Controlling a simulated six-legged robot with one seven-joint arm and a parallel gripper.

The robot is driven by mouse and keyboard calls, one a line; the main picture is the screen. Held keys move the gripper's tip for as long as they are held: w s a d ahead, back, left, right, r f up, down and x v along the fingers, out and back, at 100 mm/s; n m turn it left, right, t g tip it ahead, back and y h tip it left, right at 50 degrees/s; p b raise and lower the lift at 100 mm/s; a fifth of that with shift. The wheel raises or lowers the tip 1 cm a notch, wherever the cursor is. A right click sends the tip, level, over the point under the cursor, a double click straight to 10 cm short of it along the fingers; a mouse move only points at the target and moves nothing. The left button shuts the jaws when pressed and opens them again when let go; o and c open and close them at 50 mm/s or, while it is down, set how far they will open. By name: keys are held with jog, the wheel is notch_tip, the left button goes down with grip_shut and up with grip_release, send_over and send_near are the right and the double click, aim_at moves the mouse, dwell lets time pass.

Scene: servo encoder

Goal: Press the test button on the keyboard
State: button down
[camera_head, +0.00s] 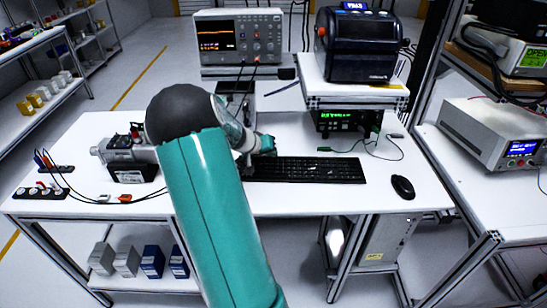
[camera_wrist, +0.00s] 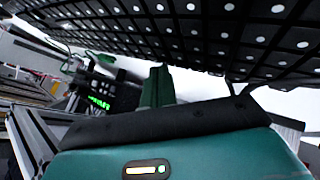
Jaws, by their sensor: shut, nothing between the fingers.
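A black keyboard (camera_head: 312,170) lies on the white workbench (camera_head: 300,200). My gripper (camera_head: 266,146) is near the keyboard's back left part, partly hidden by my own teal arm. In the wrist view the keyboard (camera_wrist: 215,35) fills the top, its dark keys each marked with a white dot. My shut, empty gripper (camera_wrist: 157,84) shows below it as a green finger shape, close to the keys. I cannot tell whether it touches a key. No key can be made out as the test button.
An oscilloscope (camera_head: 238,36) and a black label printer (camera_head: 358,45) stand on raised shelves behind. A mouse (camera_head: 403,187) lies right of the keyboard. A grey servo unit (camera_head: 128,158) with cables sits left. The bench front is mostly clear.

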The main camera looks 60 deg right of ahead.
jog(key=shift+f, duration=0.15)
dwell(0.4)
jog(key=shift+r, duration=0.8)
jog(key=shift+r, duration=2.5)
